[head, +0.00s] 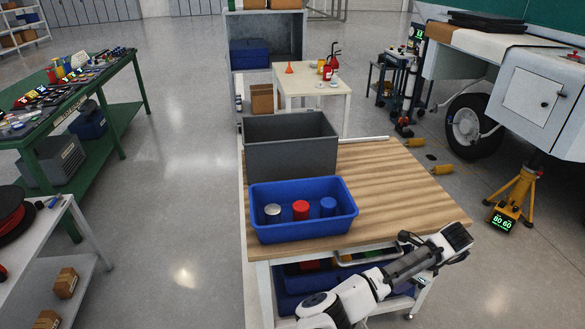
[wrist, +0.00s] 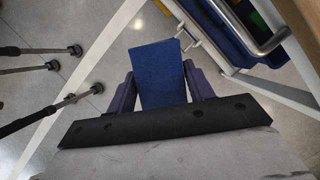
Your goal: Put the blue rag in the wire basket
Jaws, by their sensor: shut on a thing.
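The blue rag (wrist: 158,62) shows as a flat, dark blue piece in the wrist view. My gripper (wrist: 162,88) is shut on it, with one purple finger on each side. The rag's far end sticks out beyond the fingertips, over the floor beside a bench. In the head view my arm reaches along the bench's front right corner, and I cannot make out the rag there. I cannot identify the wire basket for certain. A bent metal rod (wrist: 272,42) shows at upper right in the wrist view, but I cannot tell what it belongs to.
The wooden bench (head: 385,185) holds a grey bin (head: 290,148) and a blue tray (head: 260,235) with several cans. A blue bin (head: 290,302) stands on its lower shelf. Dark rods (wrist: 40,118) cross the floor left in the wrist view. The bench top's right half is clear.

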